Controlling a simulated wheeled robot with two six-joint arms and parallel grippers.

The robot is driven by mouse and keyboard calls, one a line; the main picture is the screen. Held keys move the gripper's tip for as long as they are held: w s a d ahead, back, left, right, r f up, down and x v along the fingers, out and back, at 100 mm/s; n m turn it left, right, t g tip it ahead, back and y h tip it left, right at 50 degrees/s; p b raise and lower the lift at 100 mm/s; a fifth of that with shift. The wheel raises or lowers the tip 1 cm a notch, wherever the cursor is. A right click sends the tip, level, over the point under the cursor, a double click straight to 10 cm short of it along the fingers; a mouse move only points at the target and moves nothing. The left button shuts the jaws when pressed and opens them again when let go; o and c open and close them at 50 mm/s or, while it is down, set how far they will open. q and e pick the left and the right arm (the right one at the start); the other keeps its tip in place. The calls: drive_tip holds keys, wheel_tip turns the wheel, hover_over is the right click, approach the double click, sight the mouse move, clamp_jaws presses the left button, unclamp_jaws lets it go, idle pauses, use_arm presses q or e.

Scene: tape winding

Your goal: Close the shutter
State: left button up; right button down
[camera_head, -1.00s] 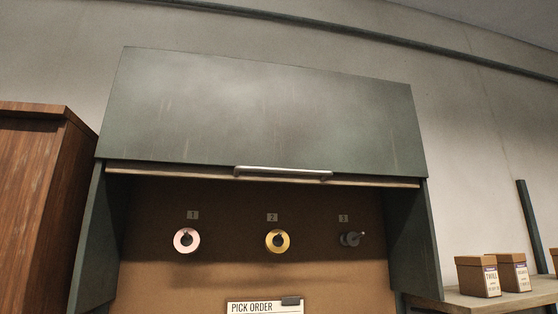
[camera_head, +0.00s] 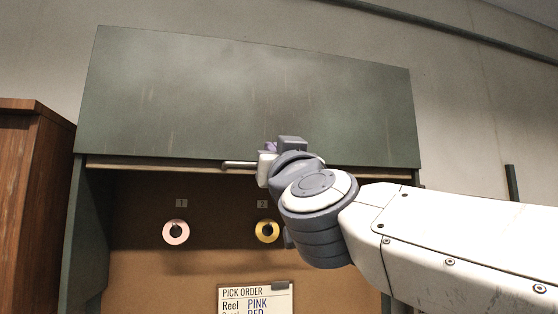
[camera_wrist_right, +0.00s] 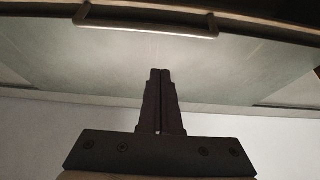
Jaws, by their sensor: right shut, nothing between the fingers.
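The dark green shutter (camera_head: 240,95) is raised, its panel above the open front of the cabinet. Its metal bar handle (camera_head: 238,164) runs along the lower edge; my right arm hides much of it in the head view. In the right wrist view the whole handle (camera_wrist_right: 145,30) shows beyond my fingertips, on the shutter panel (camera_wrist_right: 230,65). My right gripper (camera_head: 272,150) is in front of the handle area. Its fingers (camera_wrist_right: 160,72) are together and empty, pointing toward the panel. I cannot tell whether they touch it. My left gripper is not in view.
Inside the cabinet hang a pink reel (camera_head: 166,233) and a yellow reel (camera_head: 261,233), partly behind my arm. A pick order sheet (camera_head: 230,305) is below them. A wooden cabinet (camera_head: 25,200) stands close on the left. My right arm covers the right side.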

drive_tip(key=p+x, duration=0.3)
drive_tip(key=x, duration=0.4)
drive_tip(key=shift+w+a+r, duration=0.1)
drive_tip(key=shift+w+r, duration=0.15)
drive_tip(key=shift+r, duration=0.05)
wheel_tip(320, 180, down, 3)
drive_tip(key=shift+a+r+b, duration=0.1)
drive_tip(key=shift+r+b, duration=0.15)
drive_tip(key=shift+b, duration=0.2)
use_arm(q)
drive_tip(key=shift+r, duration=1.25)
use_arm(e)
drive_tip(key=shift+s+f, duration=0.15)
drive_tip(key=shift+f, duration=0.65)
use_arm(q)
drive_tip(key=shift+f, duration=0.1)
use_arm(e)
drive_tip(key=shift+f, duration=0.1)
